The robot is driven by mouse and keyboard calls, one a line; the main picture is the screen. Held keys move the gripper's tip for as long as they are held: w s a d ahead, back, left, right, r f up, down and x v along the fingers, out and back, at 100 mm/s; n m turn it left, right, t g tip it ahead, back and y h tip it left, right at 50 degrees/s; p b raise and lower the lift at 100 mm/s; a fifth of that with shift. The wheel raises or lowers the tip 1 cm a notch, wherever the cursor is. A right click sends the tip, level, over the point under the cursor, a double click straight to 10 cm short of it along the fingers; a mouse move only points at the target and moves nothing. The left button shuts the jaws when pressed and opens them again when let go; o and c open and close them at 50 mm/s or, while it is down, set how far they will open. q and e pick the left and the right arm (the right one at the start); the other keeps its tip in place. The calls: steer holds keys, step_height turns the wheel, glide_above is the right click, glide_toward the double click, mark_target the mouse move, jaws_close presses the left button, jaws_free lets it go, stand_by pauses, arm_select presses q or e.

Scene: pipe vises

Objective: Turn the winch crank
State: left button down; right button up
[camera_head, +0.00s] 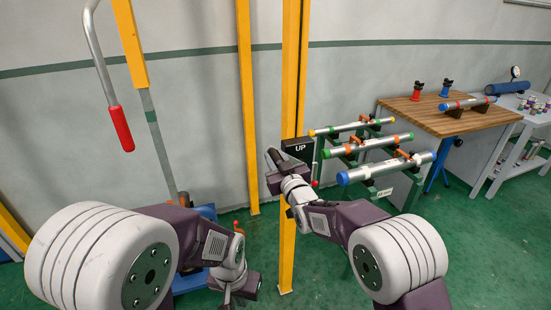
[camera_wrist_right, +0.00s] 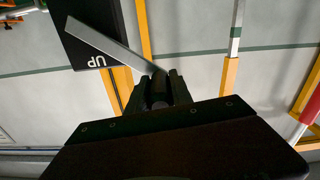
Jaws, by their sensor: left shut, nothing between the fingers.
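The winch is a dark box marked "UP" (camera_head: 298,147) on the yellow post. It also shows at the upper left of the right wrist view (camera_wrist_right: 88,38). A flat grey crank arm (camera_wrist_right: 108,45) slants from the box down to a dark handle (camera_wrist_right: 159,84). My right gripper (camera_head: 272,158) is at the crank, just left of the box. In the right wrist view its two dark fingers (camera_wrist_right: 160,78) lie on either side of the handle and appear closed on it. My left gripper (camera_head: 228,296) is low near the bottom edge, shut and empty, away from the crank.
A hanging lever with a red grip (camera_head: 121,128) is at the upper left. A green rack with several clamped pipes (camera_head: 368,146) stands right of the winch post (camera_head: 288,240). A wooden bench (camera_head: 425,119) is farther right. Green floor (camera_head: 480,260) is clear at lower right.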

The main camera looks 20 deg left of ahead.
jaws_close()
stand_by(1.2)
